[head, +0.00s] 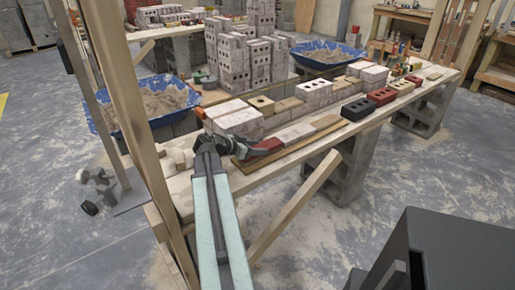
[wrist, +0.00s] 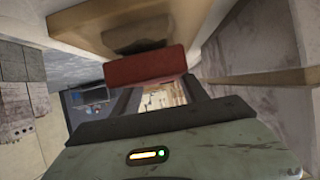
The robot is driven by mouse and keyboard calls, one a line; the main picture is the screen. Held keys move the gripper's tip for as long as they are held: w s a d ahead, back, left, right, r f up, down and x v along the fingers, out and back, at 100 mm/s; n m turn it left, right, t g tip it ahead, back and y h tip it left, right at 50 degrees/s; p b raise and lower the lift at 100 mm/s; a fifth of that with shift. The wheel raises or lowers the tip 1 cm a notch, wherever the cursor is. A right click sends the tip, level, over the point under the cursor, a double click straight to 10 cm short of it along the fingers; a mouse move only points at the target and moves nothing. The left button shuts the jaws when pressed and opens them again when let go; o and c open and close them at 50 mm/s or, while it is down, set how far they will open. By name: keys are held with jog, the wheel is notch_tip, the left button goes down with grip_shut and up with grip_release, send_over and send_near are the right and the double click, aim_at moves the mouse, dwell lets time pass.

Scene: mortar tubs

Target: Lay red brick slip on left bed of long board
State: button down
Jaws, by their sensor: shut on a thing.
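The red brick slip (head: 266,144) shows in the head view at the left end of the long board (head: 318,128), near the front edge of the workbench. My gripper (head: 254,149) is shut on it there. In the wrist view the slip (wrist: 145,67) shows its red face beyond the dark edge of my gripper (wrist: 150,100). I cannot tell whether the slip touches the board. A pale flat patch (head: 295,133) lies on the board just right of the slip.
Pale blocks (head: 236,120) stand close behind the board. A black brick (head: 359,109) and red bricks (head: 382,96) stand to the right. A wooden post (head: 128,100) rises left of my arm.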

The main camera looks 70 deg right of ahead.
jog(key=shift+f, duration=0.15)
jog(key=c, duration=0.5)
grip_release()
jog(key=p+v, duration=0.3)
jog(key=v, duration=0.4)
jog(key=shift+w+a+r, duration=0.1)
jog(key=shift+a+r, duration=0.05)
jog(key=shift+r, duration=0.1)
jog(key=shift+w+a, duration=0.1)
jog(key=shift+a, duration=0.1)
